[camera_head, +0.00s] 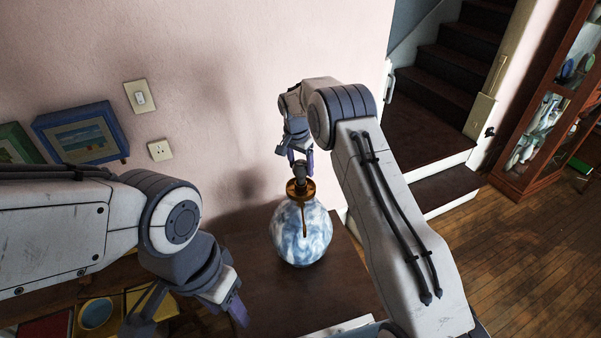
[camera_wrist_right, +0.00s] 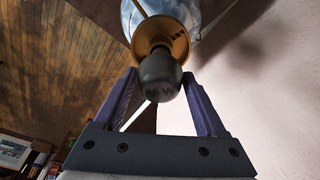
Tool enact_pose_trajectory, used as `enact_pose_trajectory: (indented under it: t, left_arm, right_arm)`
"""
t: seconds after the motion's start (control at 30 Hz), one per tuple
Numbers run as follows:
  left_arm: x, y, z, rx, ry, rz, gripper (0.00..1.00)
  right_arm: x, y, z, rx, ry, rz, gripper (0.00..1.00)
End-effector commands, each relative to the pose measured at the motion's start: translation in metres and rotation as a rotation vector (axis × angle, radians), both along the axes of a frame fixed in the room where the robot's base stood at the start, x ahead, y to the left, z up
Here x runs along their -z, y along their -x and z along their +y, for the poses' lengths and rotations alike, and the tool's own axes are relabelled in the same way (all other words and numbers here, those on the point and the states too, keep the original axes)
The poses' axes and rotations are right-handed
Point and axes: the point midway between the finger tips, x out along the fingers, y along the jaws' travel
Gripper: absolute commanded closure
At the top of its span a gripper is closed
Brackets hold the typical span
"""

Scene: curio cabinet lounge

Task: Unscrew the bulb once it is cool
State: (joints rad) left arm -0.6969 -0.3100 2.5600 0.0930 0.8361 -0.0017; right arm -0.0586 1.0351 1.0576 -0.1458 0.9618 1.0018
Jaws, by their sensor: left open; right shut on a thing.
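The lamp (camera_head: 302,238) has a round blue-and-white marbled body and a brass collar. It stands upright on the dark table. The bulb (camera_head: 301,173) looks dark grey and unlit and sits at the top of the brass collar; the bulb also shows in the right wrist view (camera_wrist_right: 160,78). My right gripper (camera_head: 301,160) is above the lamp, shut on the bulb, with one purple finger on each side. Whether the bulb is loose in the collar I cannot tell. My left gripper (camera_head: 234,305) is open and empty, low to the left of the lamp.
A wall switch (camera_head: 140,96) and an outlet (camera_head: 160,150) are on the pink wall. Framed pictures (camera_head: 82,132) stand at the left. A yellow-and-blue bowl (camera_head: 96,314) is at lower left. Stairs (camera_head: 440,85) and a glass cabinet (camera_head: 545,120) are at the right. The table right of the lamp is bare.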

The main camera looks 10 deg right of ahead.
Motion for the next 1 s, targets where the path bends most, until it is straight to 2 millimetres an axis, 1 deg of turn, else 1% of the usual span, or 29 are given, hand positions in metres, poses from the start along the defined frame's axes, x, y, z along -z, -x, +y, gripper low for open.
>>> enact_pose_trajectory:
  t: [0.2,0.57,1.0]
  left_arm:
    - [-0.0032,0.0000,0.0000,0.000,0.000,0.000,0.50]
    - [-0.0091,0.0000,0.0000,0.000,0.000,0.000,0.50]
    - [-0.0086,0.0000,0.0000,0.000,0.000,0.000,0.50]
  right_arm:
    - [-0.0011,0.0008,0.0000,-0.301,-0.001,0.001,1.00]
    - [-0.0009,0.0009,-0.0002,-0.779,-0.002,0.003,1.00]
    - [-0.0006,0.0004,-0.0001,-1.354,-0.002,0.002,1.00]
